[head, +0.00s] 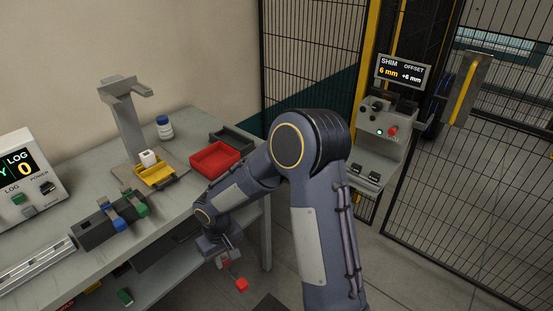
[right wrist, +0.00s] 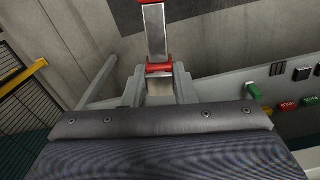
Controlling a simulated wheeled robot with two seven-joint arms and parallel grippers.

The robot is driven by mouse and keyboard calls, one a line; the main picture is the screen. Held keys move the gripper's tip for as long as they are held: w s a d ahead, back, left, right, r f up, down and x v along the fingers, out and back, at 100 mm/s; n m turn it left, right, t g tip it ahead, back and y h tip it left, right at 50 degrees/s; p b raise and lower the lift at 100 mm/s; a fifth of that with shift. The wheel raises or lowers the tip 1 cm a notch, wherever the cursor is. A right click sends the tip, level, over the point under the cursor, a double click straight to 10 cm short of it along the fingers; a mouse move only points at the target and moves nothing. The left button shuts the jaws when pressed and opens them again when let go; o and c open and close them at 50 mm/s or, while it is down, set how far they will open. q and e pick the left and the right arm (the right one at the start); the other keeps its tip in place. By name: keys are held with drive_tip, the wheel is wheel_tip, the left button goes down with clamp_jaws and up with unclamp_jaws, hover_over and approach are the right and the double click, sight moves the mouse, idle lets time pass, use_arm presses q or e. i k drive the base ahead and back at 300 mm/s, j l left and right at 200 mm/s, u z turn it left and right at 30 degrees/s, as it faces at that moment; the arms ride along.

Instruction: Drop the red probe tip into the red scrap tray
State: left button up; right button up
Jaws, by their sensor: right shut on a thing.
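The red probe tip (head: 241,285) is a small red block hanging below my right gripper (head: 226,262). The gripper is beyond the front edge of the bench, lower than the bench top. In the right wrist view, my right gripper (right wrist: 160,72) is shut on a silver stem (right wrist: 154,32) with a bit of red at its far end, mostly cut off by the picture's top edge. The red scrap tray (head: 232,152) stands on the bench, up and left of the gripper in the head view, and looks empty. My left gripper is not in view.
A dark tray (head: 245,141) stands behind the red tray. A dark fixture (head: 92,233) with blue and green parts sits near the bench front.

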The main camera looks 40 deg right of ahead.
sight(211, 162)
drive_tip(key=i+z, duration=0.25)
drive_tip(key=z, duration=0.15)
drive_tip(key=i+j+z, duration=0.1)
drive_tip(key=i+z, duration=0.25)
drive_tip(key=i+j+z, duration=0.15)
drive_tip(key=z, duration=0.25)
drive_tip(key=l+u, duration=0.25)
drive_tip(key=l, duration=0.75)
drive_tip(key=l+u, duration=0.25)
drive_tip(key=l, duration=0.8)
drive_tip(key=k, duration=0.05)
